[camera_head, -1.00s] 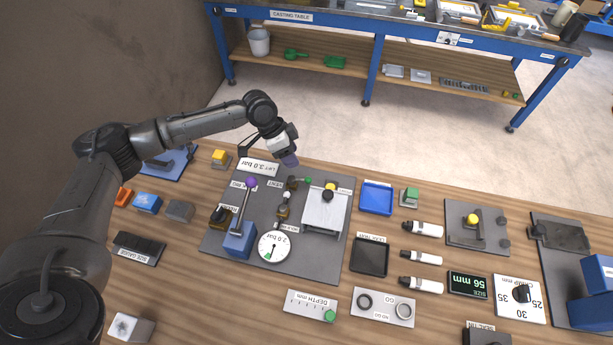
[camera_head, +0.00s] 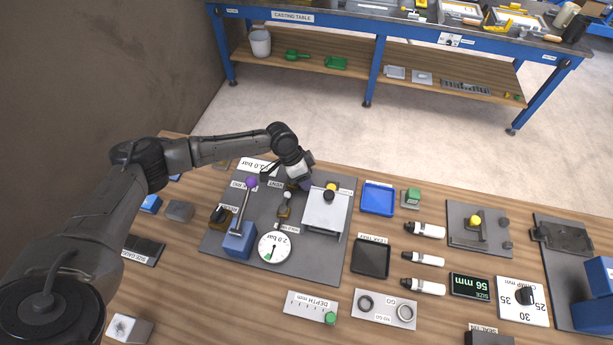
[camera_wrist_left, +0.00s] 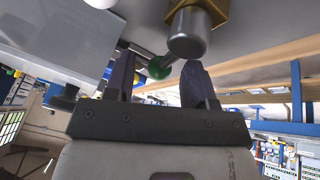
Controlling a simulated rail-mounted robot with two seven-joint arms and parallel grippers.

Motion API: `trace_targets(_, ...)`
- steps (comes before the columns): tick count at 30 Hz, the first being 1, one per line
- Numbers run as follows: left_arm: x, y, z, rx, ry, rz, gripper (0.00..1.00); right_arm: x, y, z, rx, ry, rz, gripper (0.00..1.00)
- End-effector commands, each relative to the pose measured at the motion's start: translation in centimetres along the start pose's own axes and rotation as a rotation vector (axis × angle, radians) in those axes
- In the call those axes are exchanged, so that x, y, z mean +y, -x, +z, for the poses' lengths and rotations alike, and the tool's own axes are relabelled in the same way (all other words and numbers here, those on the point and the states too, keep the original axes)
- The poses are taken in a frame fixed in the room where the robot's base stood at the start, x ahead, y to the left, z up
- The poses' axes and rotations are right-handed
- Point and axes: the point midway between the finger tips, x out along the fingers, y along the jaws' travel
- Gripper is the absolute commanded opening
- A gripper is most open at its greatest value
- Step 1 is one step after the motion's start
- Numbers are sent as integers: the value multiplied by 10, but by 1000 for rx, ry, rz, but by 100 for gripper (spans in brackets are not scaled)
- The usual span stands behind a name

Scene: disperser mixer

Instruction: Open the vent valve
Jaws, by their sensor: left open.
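The vent valve shows in the left wrist view as a brass body (camera_wrist_left: 213,8) with a grey cylinder and a thin lever ending in a green knob (camera_wrist_left: 158,69). My left gripper (camera_head: 305,184) is over the valve in the head view and hides most of it. In the left wrist view the left gripper (camera_wrist_left: 158,80) is open, with one finger on each side of the green knob. The knob appears between the fingers, but I cannot tell whether either finger touches it. My right gripper is not in view.
Close by on the grey panel (camera_head: 315,264) are a purple-knobbed lever (camera_head: 243,215), a pressure gauge (camera_head: 274,248), a second small valve (camera_head: 284,210) and a white plate stand (camera_head: 325,215). A blue tray (camera_head: 378,198) stands to the right.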

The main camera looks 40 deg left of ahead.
Motion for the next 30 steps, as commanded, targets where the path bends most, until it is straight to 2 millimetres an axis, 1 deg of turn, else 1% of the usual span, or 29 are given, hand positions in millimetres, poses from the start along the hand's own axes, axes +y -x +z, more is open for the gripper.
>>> trace_targets(3,0,0,0,0,0,0,50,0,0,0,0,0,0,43)
trace_targets(4,0,0,0,0,0,0,48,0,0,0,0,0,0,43)
trace_targets(18,0,0,0,0,0,0,3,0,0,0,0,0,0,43)
trace_targets(19,0,0,0,0,0,0,2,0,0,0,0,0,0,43)
trace_targets(25,0,2,0,3,18,-7,1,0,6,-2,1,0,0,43)
trace_targets(30,-2,5,-2,17,86,-33,1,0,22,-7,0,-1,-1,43)
